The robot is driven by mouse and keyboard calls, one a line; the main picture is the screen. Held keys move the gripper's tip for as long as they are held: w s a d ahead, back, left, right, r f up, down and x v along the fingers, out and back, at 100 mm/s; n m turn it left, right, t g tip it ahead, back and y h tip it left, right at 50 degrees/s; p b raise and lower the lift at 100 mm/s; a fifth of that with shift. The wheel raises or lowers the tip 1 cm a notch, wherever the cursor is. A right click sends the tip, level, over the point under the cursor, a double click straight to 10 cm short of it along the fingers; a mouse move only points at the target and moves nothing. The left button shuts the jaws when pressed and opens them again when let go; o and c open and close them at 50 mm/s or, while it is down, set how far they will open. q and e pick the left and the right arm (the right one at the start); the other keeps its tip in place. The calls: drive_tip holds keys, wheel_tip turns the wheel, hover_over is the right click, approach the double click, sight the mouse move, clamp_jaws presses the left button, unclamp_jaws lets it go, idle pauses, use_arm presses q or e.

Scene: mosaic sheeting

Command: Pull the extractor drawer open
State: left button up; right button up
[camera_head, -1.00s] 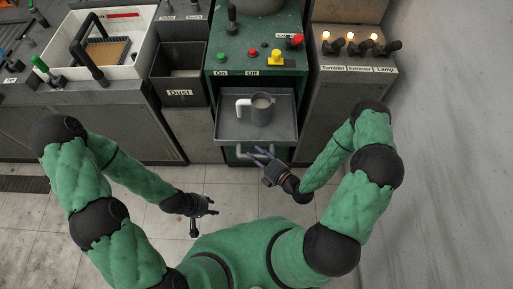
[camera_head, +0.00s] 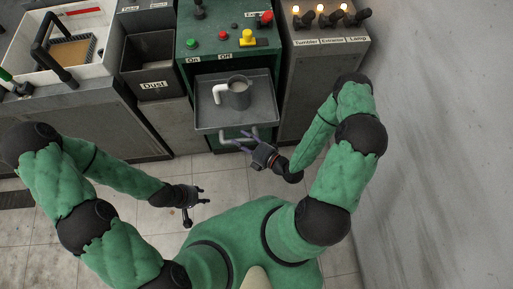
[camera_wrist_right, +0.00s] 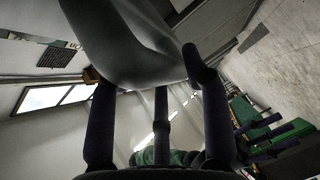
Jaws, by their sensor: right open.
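A grey tray-like drawer (camera_head: 208,118) stands at the front of the green machine (camera_head: 186,70), with a grey mug (camera_head: 238,92) with a pale handle on it. A pale grey bar handle (camera_head: 229,144) shows just below the tray, partly hidden by my right gripper. My right gripper (camera_head: 247,139) is open, its fingers at the right part of this handle. In the right wrist view a big, smooth grey curved bar (camera_wrist_right: 135,45) passes close in front of the spread fingers; I cannot tell whether they touch it. My left gripper (camera_head: 198,199) hangs open and empty over the floor.
A grey dust bin (camera_head: 150,84) and a white-rimmed box (camera_head: 97,70) stand left. A grey switch cabinet (camera_head: 322,62) with lit lamps and black levers stands right, by the wall (camera_head: 440,130). Floor (camera_head: 232,180) before the machine is free.

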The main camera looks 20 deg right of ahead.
drive_tip(key=v, duration=1.1)
drive_tip(key=shift+f, duration=0.15)
idle(0.4)
drive_tip(key=w+a+f+m+g+h, duration=0.2)
drive_tip(key=w+a+f+m+g, duration=0.1)
drive_tip(key=f+m+g, duration=0.6)
drive_tip(key=s+a+m+g+h, duration=0.2)
drive_tip(key=s+a+m+g, duration=0.2)
drive_tip(key=m, duration=1.1)
drive_tip(key=shift+s+a+m+g, duration=0.3)
drive_tip(key=shift+s+a, duration=0.5)
drive_tip(key=shift+s, duration=0.1)
